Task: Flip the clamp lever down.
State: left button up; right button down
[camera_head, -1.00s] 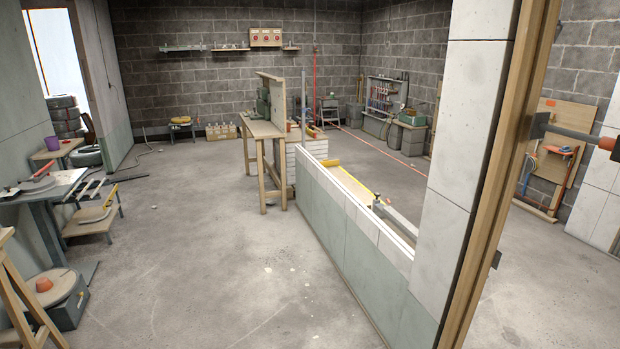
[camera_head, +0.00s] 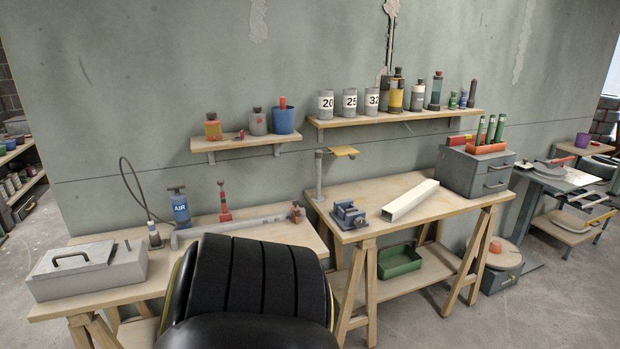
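No clamp lever can be made out with certainty. A small blue clamp or vise (camera_head: 348,214) stands on the right trestle table, beside a white square channel. An upright red tool (camera_head: 223,204) stands behind that bar. It is too small to tell which of these carries a lever or how it is set. Neither gripper is in view.
The left table (camera_head: 85,304) holds a grey metal box (camera_head: 87,267) and a blue air bottle (camera_head: 180,207). The right table (camera_head: 425,211) holds the white channel (camera_head: 410,200) and a grey drawer unit (camera_head: 478,170). Wall shelves hang above. Bare floor shows at lower right.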

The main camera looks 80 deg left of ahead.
aim_at(220, 183)
jog(key=u, duration=3.35)
jog(key=i, duration=1.65)
